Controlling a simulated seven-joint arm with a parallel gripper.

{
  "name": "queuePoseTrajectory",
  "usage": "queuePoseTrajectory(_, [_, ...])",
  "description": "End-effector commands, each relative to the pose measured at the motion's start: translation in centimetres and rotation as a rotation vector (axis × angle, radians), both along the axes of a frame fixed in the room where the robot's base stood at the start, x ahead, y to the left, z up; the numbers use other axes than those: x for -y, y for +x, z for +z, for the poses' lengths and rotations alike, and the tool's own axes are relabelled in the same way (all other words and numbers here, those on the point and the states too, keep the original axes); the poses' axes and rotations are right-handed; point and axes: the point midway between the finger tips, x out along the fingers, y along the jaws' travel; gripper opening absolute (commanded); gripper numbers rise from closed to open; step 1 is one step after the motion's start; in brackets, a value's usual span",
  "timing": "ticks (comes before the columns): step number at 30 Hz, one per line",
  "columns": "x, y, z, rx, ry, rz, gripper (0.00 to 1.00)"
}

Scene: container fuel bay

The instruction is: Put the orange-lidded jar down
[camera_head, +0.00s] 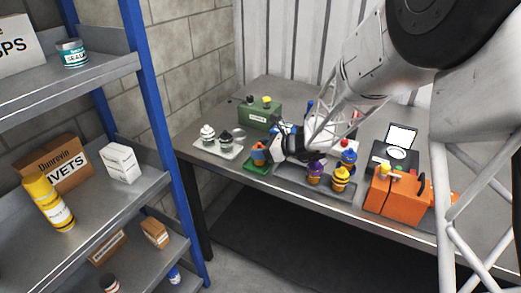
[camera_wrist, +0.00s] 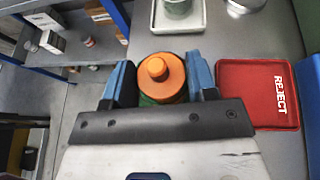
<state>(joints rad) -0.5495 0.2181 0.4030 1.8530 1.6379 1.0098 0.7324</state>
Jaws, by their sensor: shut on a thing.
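My gripper (camera_wrist: 161,80) is shut on the jar, one finger on each side. In the head view my gripper (camera_head: 261,147) comes in from the right and partly covers the jar. I cannot tell whether the jar's base touches the tray. A bit of green shows under the lid in the wrist view.
A red tray marked REJECT (camera_wrist: 257,98) lies right of the jar in the wrist view. A white tray (camera_head: 222,154) with jars is to the left. A grey tray (camera_head: 330,188) with several jars, a green box (camera_head: 258,116) and an orange box (camera_head: 395,192) stand on the bench (camera_head: 230,172).

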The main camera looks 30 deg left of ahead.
Motion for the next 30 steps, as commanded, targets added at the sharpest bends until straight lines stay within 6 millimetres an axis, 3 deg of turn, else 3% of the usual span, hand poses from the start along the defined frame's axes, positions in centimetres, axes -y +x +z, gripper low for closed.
queuePoseTrajectory(5, [0.0, 0.0, -0.3, 0.0, 0.0, 0.0, 0.2])
queuePoseTrajectory(6, [0.0, 0.0, -0.3, 0.0, 0.0, 0.0, 0.57])
queuePoseTrajectory(10, [0.0, 0.0, -0.3, 0.0, 0.0, 0.0, 0.77])
queuePoseTrajectory(23, [0.0, 0.0, 0.1, 0.001, 0.0, 0.0, 0.78])
queuePoseTrajectory(30, [1.9, 0.3, 0.9, 0.002, 0.001, -0.002, 0.78])
